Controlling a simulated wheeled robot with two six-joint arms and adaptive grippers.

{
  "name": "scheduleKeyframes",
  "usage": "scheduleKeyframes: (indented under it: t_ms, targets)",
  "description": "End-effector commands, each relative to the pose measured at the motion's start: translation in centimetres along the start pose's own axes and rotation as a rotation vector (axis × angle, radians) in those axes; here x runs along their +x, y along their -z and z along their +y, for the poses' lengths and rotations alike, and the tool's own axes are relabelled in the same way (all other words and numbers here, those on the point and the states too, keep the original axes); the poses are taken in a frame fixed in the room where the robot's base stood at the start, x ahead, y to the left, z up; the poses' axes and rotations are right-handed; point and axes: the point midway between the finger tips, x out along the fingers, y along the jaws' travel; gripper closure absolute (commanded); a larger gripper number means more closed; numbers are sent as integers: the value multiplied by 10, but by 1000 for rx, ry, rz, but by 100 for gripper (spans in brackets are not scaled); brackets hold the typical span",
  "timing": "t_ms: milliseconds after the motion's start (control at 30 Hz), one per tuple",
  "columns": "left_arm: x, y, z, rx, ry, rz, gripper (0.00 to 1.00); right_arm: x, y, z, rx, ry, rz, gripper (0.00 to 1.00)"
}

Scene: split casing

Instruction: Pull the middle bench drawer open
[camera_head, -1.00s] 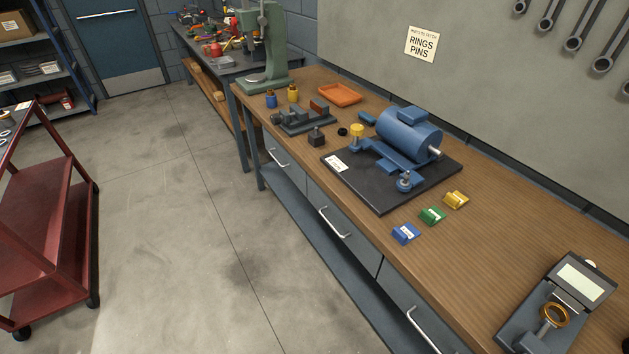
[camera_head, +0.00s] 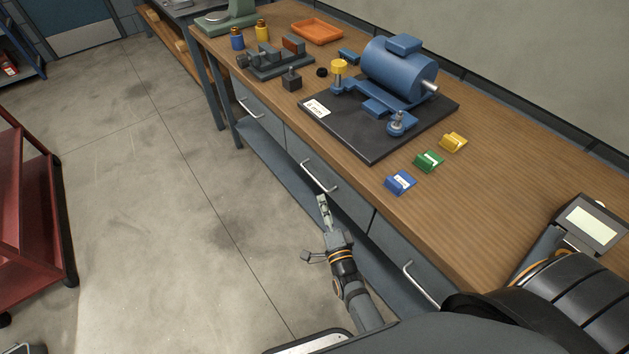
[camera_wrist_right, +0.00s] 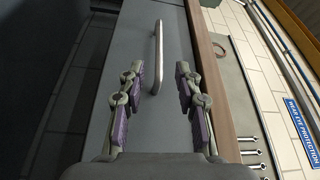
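The middle bench drawer has a grey front (camera_head: 352,206) and a pale bar handle (camera_head: 319,176). The drawer is shut, flush with its neighbours. My right gripper (camera_head: 323,207) is just in front of this handle, on the aisle side, apart from it. In the right wrist view a bar handle (camera_wrist_right: 156,57) stands on a grey drawer front (camera_wrist_right: 121,60). It lies ahead of my right gripper (camera_wrist_right: 155,98), in line with the gap between the fingers. The fingers with purple pads are spread open and hold nothing. My left gripper is not in view.
The far drawer handle (camera_head: 250,108) and near drawer handle (camera_head: 420,286) flank the middle one. The wooden bench top (camera_head: 470,215) overhangs the drawers. A lower shelf (camera_head: 270,160) runs below. The floor (camera_head: 150,200) is clear up to a red cart (camera_head: 35,205).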

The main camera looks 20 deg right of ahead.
Motion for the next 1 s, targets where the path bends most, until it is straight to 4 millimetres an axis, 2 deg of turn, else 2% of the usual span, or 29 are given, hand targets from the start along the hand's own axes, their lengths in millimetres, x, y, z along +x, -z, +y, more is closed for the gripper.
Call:
scheduleKeyframes:
  t_ms: [133, 400, 500, 633, 900, 1000]
  targets:
    - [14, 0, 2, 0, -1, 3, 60, 22, 0, 3, -2, 5, 0, 66]
    - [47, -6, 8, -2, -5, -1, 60, 78, -1, 5, -4, 3, -1, 66]
    - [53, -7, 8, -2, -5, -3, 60, 92, 0, 4, -4, 1, 0, 66]
    - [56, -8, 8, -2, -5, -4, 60, 102, 0, 2, -4, -1, -1, 66]
    - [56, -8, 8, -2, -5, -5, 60, 103, 0, 1, -5, -2, -2, 66]
    - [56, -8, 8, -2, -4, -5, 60, 103, 0, 1, -5, -2, -2, 80]
